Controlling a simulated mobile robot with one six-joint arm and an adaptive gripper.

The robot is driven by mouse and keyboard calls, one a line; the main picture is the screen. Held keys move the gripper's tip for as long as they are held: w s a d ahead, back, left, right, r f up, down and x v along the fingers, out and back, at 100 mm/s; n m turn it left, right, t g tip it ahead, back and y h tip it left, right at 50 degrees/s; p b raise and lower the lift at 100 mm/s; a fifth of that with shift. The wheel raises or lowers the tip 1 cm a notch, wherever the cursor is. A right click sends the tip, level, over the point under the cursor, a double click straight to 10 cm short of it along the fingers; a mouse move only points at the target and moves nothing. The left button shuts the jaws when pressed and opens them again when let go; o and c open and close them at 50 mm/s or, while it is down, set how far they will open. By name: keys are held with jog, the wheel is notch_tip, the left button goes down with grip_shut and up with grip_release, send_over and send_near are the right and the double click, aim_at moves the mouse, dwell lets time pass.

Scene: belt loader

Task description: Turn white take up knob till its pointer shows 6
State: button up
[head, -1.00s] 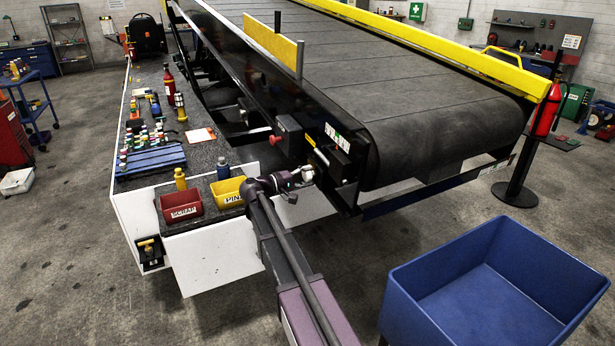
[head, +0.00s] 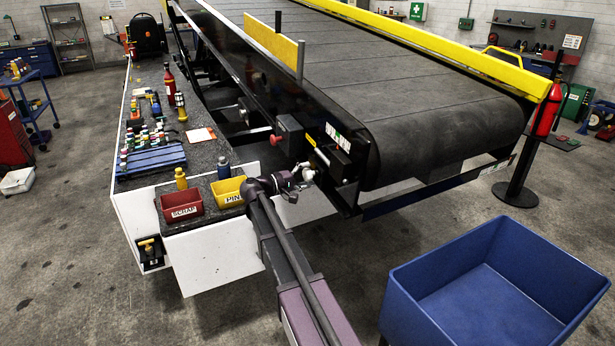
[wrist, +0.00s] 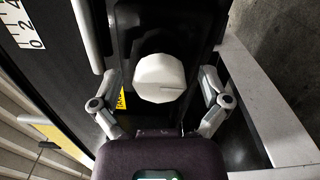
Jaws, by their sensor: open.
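The white take up knob (wrist: 159,79) shows in the wrist view as a faceted white disc on a black mount. My gripper (wrist: 158,86) is open, with one finger on each side of the knob and a gap on both sides. In the head view my gripper (head: 305,172) is at the loader's near corner, and the knob cannot be made out clearly there. A white scale plate (wrist: 24,24) with 0, 2 and 4 shows at upper left in the wrist view; no 6 is readable.
The conveyor belt (head: 400,90) rises behind the knob. A red button box (head: 288,135) sits left of my gripper on the loader's side. A red scrap bin (head: 181,206) and yellow pin bin (head: 228,191) stand nearby. A blue crate (head: 415,306) is at lower right.

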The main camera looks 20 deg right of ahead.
jog(key=shift+a, duration=0.1)
jog(key=a, duration=1.2)
jog(key=shift+s, duration=0.2)
jog(key=s+f+y+p, duration=0.4)
jog(key=s+f+y, duration=0.5)
jog(key=s, duration=0.4)
jog(key=s+a+f+y+p, duration=0.2)
jog(key=s+a+y+p, duration=0.1)
jog(key=s+a+y, duration=0.6)
jog(key=s+a, duration=0.1)
jog(key=s, duration=0.2)
jog(key=shift+s+a+g+p, duration=0.15)
jog(key=shift+a+g+p, duration=0.15)
dwell(0.7)
